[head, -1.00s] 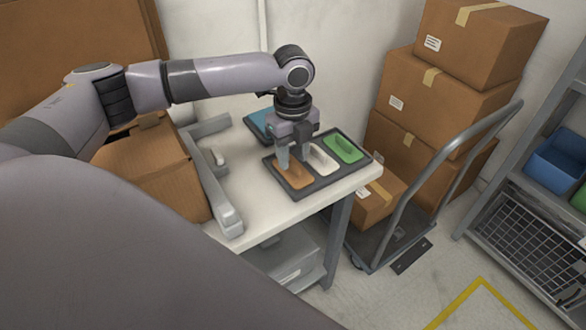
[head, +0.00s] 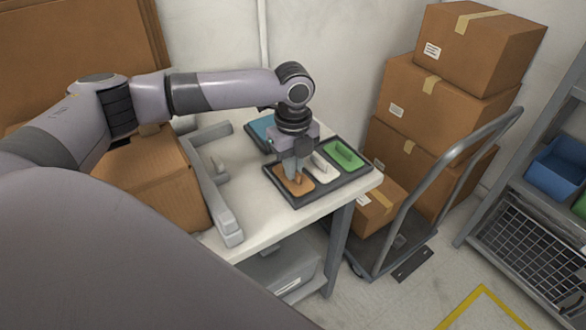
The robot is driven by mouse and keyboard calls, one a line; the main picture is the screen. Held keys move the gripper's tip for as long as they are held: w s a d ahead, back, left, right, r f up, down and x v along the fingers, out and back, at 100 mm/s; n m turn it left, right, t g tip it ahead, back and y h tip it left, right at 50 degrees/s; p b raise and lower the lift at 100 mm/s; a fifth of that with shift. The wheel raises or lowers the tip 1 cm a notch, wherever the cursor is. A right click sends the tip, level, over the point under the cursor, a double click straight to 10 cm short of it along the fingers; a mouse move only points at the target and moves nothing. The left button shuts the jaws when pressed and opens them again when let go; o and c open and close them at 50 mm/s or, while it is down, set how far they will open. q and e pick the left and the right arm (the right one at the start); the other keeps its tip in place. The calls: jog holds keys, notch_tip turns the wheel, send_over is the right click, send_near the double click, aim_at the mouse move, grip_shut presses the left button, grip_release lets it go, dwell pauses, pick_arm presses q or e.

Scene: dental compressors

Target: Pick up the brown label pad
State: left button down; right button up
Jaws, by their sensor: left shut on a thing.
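The brown label pad (head: 294,185) lies in the left compartment of a dark tray (head: 320,190) on the white table. A white pad (head: 326,170) is in the middle compartment and a green pad (head: 345,154) in the right one. My left gripper (head: 296,177) points down over the brown pad, its fingers shut on the pad's raised grip. The fingers hide part of the pad, and I see no clear gap between it and the tray. My right gripper is not in view.
A grey bracket-like frame (head: 214,185) lies on the table (head: 250,228) left of the tray. A blue item (head: 262,128) sits behind my gripper. A cart (head: 385,250) with stacked boxes (head: 440,100) stands right of the table.

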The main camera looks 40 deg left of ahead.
pick_arm(q)
notch_tip(320, 180, up, 20)
jog(key=p, duration=0.1)
jog(key=shift+f+p, duration=0.15)
jog(key=shift+p, duration=0.15)
jog(key=shift+f, duration=0.1)
